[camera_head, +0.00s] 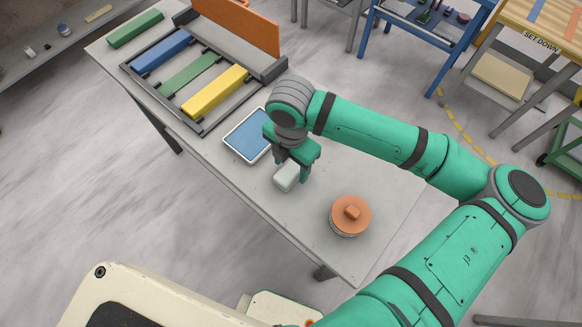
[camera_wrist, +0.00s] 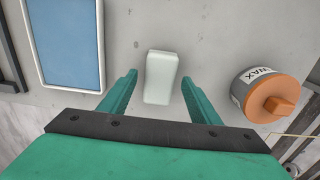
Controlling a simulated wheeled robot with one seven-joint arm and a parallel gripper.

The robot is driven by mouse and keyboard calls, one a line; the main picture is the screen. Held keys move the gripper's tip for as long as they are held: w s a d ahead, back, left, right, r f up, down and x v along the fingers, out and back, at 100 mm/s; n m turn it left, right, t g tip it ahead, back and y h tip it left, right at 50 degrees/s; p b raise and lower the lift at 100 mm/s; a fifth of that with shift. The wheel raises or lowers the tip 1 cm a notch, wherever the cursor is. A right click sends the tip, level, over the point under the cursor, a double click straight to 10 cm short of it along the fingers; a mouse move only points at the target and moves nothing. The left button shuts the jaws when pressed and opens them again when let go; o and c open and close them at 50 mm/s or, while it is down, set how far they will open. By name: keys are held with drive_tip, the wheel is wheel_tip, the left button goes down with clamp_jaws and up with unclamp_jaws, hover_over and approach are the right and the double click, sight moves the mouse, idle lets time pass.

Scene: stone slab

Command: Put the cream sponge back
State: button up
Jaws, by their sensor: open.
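The cream sponge (camera_head: 287,177) is a small pale block lying on the grey stone slab (camera_head: 240,186), between a blue tray and a round tin. In the wrist view the sponge (camera_wrist: 161,77) lies ahead of and between my gripper's two green fingers. My gripper (camera_head: 293,171) is open, just over the sponge in the head view; the wrist view (camera_wrist: 158,88) shows gaps on both sides of it. The blue tray with a white rim (camera_head: 230,142) is just left of the sponge, and it also shows in the wrist view (camera_wrist: 100,45).
A tin labelled WAX with an orange lid (camera_head: 350,215) stands right of the sponge, near the slab's front edge. A dark rack (camera_head: 203,129) with blue, green and yellow bars is at the far left, before an orange panel (camera_head: 240,22). The slab right of the tin is clear.

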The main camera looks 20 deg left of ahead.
sight(291, 169)
wheel_tip(291, 169, up, 10)
drive_tip(key=shift+f, duration=0.15)
idle(0.7)
